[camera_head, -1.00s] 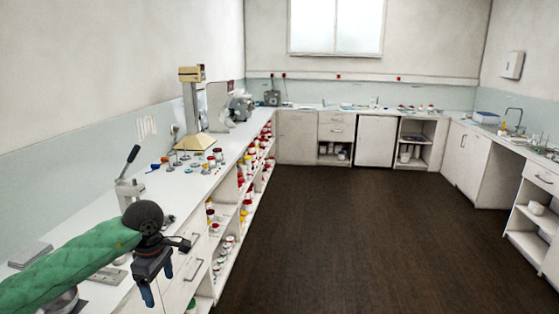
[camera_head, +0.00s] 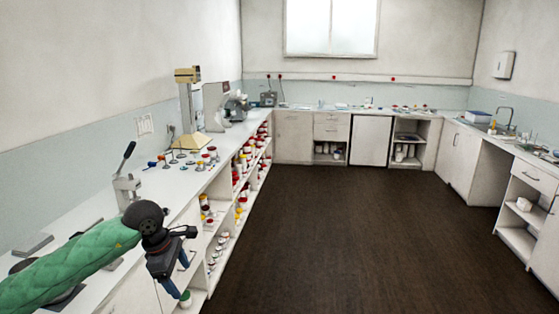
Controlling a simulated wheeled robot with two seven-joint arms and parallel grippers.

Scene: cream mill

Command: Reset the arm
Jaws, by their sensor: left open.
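My left gripper (camera_head: 184,278) is at the lower left, at the end of my arm in a green padded sleeve (camera_head: 70,262). My right gripper is not in view.
The long left counter (camera_head: 80,207) carries a lever press (camera_head: 126,180), a cream stand (camera_head: 189,105) and several small items. Open shelves (camera_head: 227,215) below hold several jars. Cabinets (camera_head: 294,137) line the back and right. The dark floor (camera_head: 340,240) is clear.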

